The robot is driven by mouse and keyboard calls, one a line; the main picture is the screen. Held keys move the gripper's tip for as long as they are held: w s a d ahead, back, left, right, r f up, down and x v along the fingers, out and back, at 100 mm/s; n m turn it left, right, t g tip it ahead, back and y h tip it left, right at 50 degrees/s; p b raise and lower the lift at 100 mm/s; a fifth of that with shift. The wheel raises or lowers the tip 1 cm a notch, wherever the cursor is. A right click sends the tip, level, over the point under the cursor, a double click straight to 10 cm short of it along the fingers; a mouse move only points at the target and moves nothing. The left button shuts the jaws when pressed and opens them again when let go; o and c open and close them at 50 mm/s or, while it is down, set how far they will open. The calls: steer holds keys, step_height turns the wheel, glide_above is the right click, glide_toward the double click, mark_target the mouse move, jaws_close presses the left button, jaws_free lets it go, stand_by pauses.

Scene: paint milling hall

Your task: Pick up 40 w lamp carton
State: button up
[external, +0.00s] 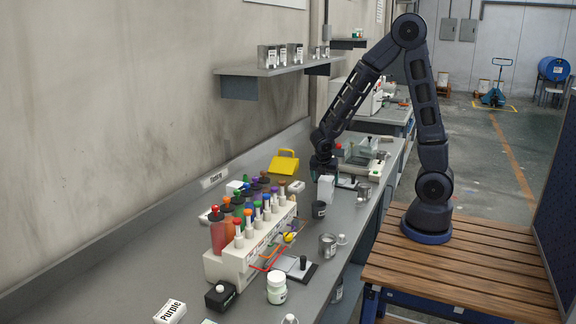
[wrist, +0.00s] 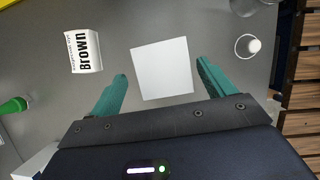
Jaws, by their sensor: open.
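A plain white carton (external: 326,189) stands upright on the grey bench below my gripper (external: 324,168). Its blank square top (wrist: 162,70) faces the wrist camera, and no lamp wording shows on it. In the wrist view my gripper (wrist: 163,72) is open. Its two green fingers are on the left and right of the carton, with a gap on each side. I cannot tell how far down the fingers reach.
A white box marked Brown (wrist: 86,50) lies left of the carton. A dark cup (external: 318,210) is in front of the carton. A rack of coloured bottles (external: 233,262) fills the nearer bench.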

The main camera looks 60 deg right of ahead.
steer(key=x, duration=0.3)
steer(key=shift+s+d+f, duration=0.1)
steer(key=shift+s+f, duration=0.05)
steer(key=shift+s, duration=0.15)
steer(key=shift+x, duration=0.9)
steer(key=shift+w, duration=0.1)
steer(key=shift+c, duration=0.2)
steer(key=c, duration=1.1)
